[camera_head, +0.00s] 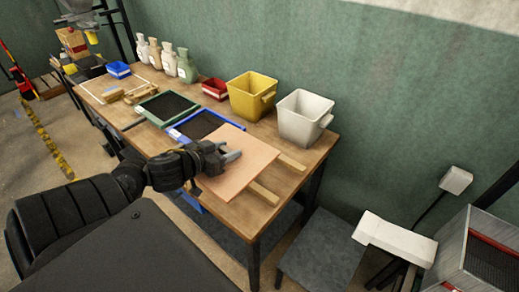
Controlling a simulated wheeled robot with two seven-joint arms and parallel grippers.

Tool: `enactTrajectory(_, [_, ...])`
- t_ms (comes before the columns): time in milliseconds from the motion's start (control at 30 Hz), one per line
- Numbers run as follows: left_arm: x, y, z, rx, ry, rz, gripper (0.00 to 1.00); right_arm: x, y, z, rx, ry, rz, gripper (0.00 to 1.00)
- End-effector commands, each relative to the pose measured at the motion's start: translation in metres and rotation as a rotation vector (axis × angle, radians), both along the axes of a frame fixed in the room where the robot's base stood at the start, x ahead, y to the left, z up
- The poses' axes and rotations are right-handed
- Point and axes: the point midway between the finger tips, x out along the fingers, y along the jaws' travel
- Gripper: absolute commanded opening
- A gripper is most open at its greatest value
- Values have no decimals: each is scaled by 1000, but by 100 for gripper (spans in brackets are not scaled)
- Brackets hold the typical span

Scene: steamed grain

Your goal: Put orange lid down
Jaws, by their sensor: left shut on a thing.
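The orange lid (248,166) is a flat, pale orange square panel near the front of the wooden table. It lies over or just above two wooden strips whose ends stick out on its right; I cannot tell whether it touches them. My left gripper (232,156) reaches in from the left over the lid and is shut on it, near its upper left part. The exact grip point is small and partly hidden by the fingers. My right gripper is not in view.
Behind the lid stand a yellow bin (250,98) and a white bin (302,120). A blue-framed tray (176,134) and a green-framed tray (142,110) lie to the left. A small red bin (214,88) and several bottles (186,68) line the back. A grey stool (318,255) stands right of the table.

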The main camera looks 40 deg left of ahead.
Motion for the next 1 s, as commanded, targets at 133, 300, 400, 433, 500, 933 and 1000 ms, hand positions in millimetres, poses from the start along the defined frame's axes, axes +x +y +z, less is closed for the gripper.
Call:
enactTrajectory(133, [16,0,-8,-4,-6,3,8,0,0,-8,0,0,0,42])
enactTrajectory(300, [58,-3,-27,-8,-8,3,8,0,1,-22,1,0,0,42])
enactTrajectory(400, [85,-4,-39,-10,-7,4,8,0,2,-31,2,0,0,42])
enactTrajectory(433, [92,-5,-43,-8,-7,3,8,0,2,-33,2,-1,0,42])
enactTrajectory(500, [104,-5,-60,-9,-4,3,8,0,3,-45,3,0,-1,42])
enactTrajectory(933, [132,-5,-89,0,-3,3,8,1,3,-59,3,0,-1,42])
enactTrajectory(1000, [134,-6,-92,-1,-2,3,8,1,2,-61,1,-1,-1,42])
